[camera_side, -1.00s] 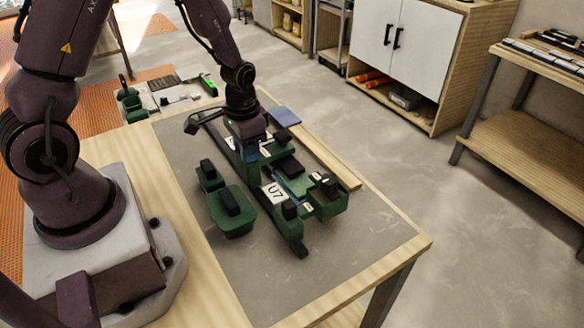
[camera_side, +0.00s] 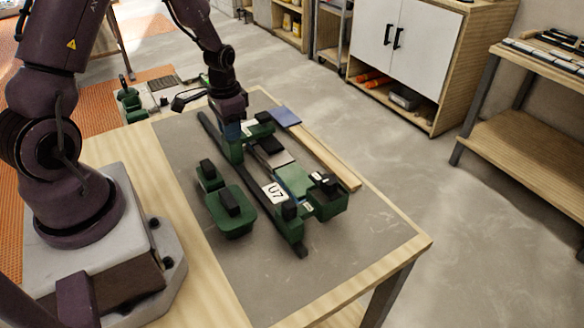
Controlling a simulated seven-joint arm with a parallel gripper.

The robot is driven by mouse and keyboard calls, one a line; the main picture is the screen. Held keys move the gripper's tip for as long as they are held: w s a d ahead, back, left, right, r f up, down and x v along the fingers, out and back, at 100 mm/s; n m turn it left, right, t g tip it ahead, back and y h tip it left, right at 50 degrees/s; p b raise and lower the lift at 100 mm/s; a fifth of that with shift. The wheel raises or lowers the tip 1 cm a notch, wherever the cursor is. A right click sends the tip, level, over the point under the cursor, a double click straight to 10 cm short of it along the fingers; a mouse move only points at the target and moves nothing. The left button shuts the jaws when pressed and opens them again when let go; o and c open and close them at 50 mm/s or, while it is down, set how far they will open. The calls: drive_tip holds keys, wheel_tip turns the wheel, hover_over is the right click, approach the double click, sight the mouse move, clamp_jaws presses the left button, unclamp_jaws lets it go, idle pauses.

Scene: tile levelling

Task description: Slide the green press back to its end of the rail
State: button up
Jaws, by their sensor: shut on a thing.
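The dark rail (camera_side: 218,130) runs across the grey work mat from back left to front right. The green press (camera_side: 236,152) sits on the rail towards its far end, directly under my gripper (camera_side: 231,128). My gripper is shut on the press; its fingertips are partly hidden. A green unit with a white U7 label (camera_side: 274,193) stands at the near end of the rail. Between the two lie a black block, a pale grey tile (camera_side: 276,158) and a flat green piece (camera_side: 293,179).
Green blocks with black knobs (camera_side: 232,212) stand left of the rail. A wooden strip (camera_side: 325,164) and a blue pad (camera_side: 284,117) lie along its right. The mat's front (camera_side: 340,250) is clear.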

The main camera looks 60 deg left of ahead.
drive_tip(key=shift+a, duration=9.6)
drive_tip(key=o, duration=0.8)
drive_tip(key=shift+r, duration=0.1)
wheel_tip(320, 180, up, 7)
drive_tip(key=shift+f, duration=0.1)
